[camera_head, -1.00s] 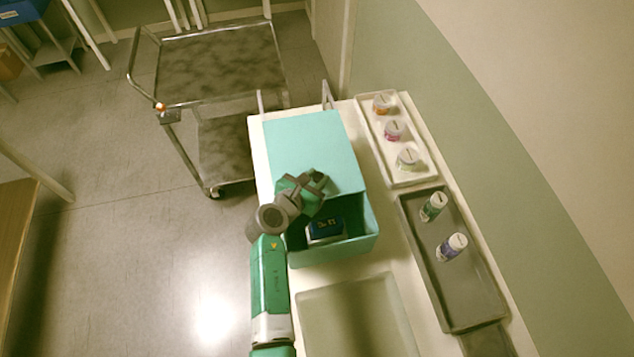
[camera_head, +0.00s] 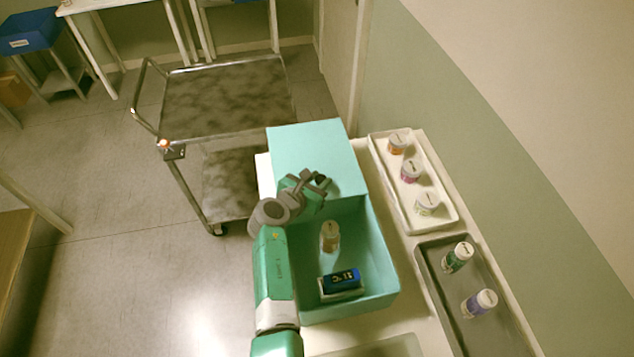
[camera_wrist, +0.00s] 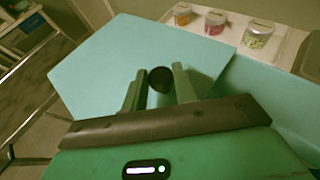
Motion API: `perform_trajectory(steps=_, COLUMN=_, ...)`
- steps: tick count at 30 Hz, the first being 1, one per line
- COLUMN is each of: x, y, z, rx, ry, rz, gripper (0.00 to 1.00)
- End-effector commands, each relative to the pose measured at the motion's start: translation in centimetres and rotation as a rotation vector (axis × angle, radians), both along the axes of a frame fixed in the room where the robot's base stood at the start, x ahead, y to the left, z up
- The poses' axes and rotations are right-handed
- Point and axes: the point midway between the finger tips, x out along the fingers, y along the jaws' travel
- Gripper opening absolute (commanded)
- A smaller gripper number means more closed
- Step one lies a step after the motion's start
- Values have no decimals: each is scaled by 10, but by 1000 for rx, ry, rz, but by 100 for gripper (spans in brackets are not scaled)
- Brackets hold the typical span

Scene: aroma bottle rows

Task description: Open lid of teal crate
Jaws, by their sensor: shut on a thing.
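The teal crate (camera_head: 376,262) stands on the pale table with its near part uncovered. Its teal lid (camera_head: 312,155) covers the far end, and a wide opening shows in front of it. Inside the crate are a bottle with a tan cap (camera_head: 330,236) and a dark blue box-like item (camera_head: 342,281). My gripper (camera_head: 318,183) is at the near edge of the lid. In the wrist view my gripper (camera_wrist: 160,82) is shut on a dark round knob (camera_wrist: 160,79) on the lid (camera_wrist: 110,65).
A white tray (camera_head: 437,224) with three bottles lies right of the crate. A grey tray (camera_head: 432,270) with two bottles lies nearer. A metal cart (camera_head: 225,100) stands behind the table on the left. A pale tray edge shows at the bottom.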

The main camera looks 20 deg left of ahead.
Motion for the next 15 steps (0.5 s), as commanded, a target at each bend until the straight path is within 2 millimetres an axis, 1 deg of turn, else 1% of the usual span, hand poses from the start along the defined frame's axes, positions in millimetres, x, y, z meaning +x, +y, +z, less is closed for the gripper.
perform_trajectory(steps=3, x=0, y=0, z=0, rx=0, ry=0, rz=0, gripper=0)
perform_trajectory(steps=4, x=0, y=0, z=0, rx=0, ry=0, rz=0, gripper=30)
perform_trajectory(steps=7, x=0, y=0, z=0, rx=0, ry=1, rz=0, gripper=50)
perform_trajectory(steps=15, x=-1, y=0, z=1, rx=0, ry=0, rz=0, gripper=50)
